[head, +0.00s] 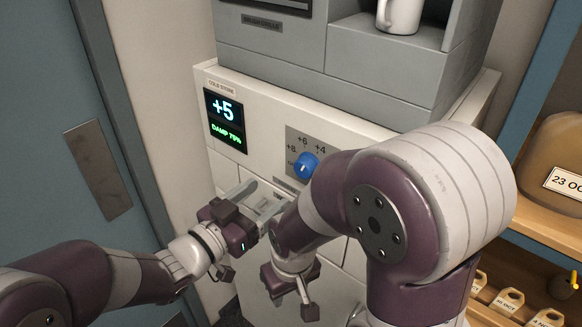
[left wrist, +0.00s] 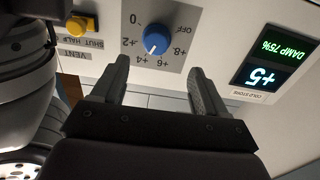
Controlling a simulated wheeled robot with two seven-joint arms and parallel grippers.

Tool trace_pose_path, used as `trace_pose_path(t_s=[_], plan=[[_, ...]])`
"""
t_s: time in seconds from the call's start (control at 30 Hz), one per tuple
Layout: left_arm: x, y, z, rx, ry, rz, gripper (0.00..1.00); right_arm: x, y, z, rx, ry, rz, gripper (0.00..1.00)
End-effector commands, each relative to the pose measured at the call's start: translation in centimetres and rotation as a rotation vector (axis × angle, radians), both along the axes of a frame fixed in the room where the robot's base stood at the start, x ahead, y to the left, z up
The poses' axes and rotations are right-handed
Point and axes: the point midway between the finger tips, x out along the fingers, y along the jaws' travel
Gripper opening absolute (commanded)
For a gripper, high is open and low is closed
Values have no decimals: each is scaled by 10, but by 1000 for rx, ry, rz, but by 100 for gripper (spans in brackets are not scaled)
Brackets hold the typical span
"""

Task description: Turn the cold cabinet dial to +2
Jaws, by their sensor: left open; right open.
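The cold cabinet dial (head: 306,165) is a round blue knob on a grey scale plate (head: 296,139), partly hidden by my right arm. In the left wrist view the dial (left wrist: 156,40) shows upside down with marks OFF, 0, +2, +4, +6 and +8. Its white mark seems to point between +4 and +6. The display (head: 224,110) reads +5 and DAMP 75%. My left gripper (head: 262,198) is open and empty, below and left of the dial, apart from it; the dial appears between its fingers (left wrist: 158,72) in the wrist view. My right gripper (head: 292,302) is open and lower down.
A yellow vent knob (left wrist: 82,25) sits beside the dial plate. My right arm crosses in front of the cabinet (head: 270,99). A grey unit with a white mug (head: 398,14) stands on top. Shelves with a jar (head: 556,150) are at right, a blue-grey door at left.

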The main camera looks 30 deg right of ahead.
Motion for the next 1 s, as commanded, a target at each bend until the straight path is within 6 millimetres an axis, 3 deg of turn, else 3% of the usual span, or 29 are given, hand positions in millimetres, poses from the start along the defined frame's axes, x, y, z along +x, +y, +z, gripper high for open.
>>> trace_pose_path(t_s=[0.1,0.3,0.5,0.77,0.87,0.93,0.97,1.0], plan=[[12,-31,6,1,2,-1,74,0,0,20,0,0,0,43],[30,-69,4,3,1,3,74,0,0,36,0,0,0,43],[36,-85,2,2,0,4,74,0,0,40,0,0,0,43],[37,-87,1,2,0,6,74,0,0,40,0,0,0,43],[37,-86,1,3,0,6,47,0,0,40,0,0,0,43],[37,-86,1,3,0,5,25,0,0,40,0,0,0,43],[37,-86,1,3,0,5,18,0,0,40,0,0,0,43],[37,-86,1,3,0,6,18,0,0,40,0,0,0,43]])
